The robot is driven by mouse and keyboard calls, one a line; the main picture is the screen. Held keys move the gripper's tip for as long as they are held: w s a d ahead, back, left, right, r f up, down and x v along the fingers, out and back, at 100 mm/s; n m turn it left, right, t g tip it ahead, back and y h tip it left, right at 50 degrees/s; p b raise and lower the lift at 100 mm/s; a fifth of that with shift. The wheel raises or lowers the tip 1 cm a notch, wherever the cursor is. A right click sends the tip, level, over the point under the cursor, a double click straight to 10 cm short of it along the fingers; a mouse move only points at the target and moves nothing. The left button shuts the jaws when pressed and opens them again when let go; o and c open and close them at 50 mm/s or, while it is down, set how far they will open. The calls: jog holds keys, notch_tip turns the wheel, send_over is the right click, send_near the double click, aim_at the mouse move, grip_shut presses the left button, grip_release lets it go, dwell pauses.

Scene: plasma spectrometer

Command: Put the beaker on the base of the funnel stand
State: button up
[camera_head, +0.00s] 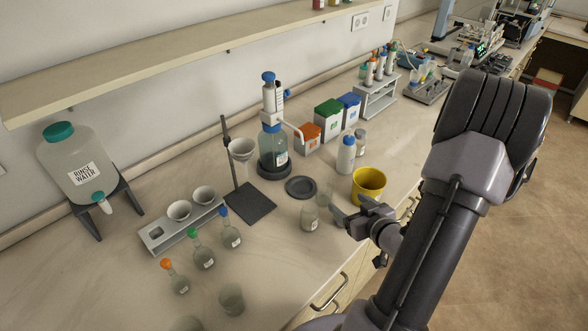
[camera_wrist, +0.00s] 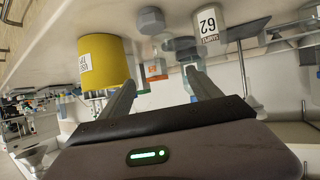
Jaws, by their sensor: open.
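The funnel stand has a dark flat base (camera_head: 250,204), an upright rod and a white funnel (camera_head: 242,149). The base is bare. Clear beaker-like glasses stand at the front of the bench, one in full view (camera_head: 231,298) and one cut by the lower edge (camera_head: 186,324). My gripper (camera_head: 339,208) is open and low over the bench, right of the stand base. A labelled clear vessel (camera_head: 310,217) and a faint clear glass (camera_head: 324,193) stand just left of its fingers. In the wrist view, nothing is clearly held between the gripper's open fingers (camera_wrist: 160,84).
A yellow container (camera_head: 368,184) stands right behind my gripper, also in the wrist view (camera_wrist: 104,63). A dark round disc (camera_head: 300,187) lies between stand and gripper. Stoppered flasks (camera_head: 204,257) and a rack (camera_head: 182,222) are left. A dispenser bottle (camera_head: 272,150) stands behind.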

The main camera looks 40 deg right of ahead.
aim_at(322, 184)
jog(key=shift+t, duration=0.6)
jog(key=b+x, duration=0.1)
jog(key=x, duration=0.4)
jog(key=b+x, duration=0.1)
jog(key=x, duration=0.4)
jog(key=a+b+x, duration=0.1)
jog(key=b+x, duration=0.1)
jog(key=x, duration=0.4)
jog(key=shift+w+a+f, duration=0.1)
jog(key=shift+f, duration=0.2)
grip_shut()
jog(key=shift+r, duration=0.15)
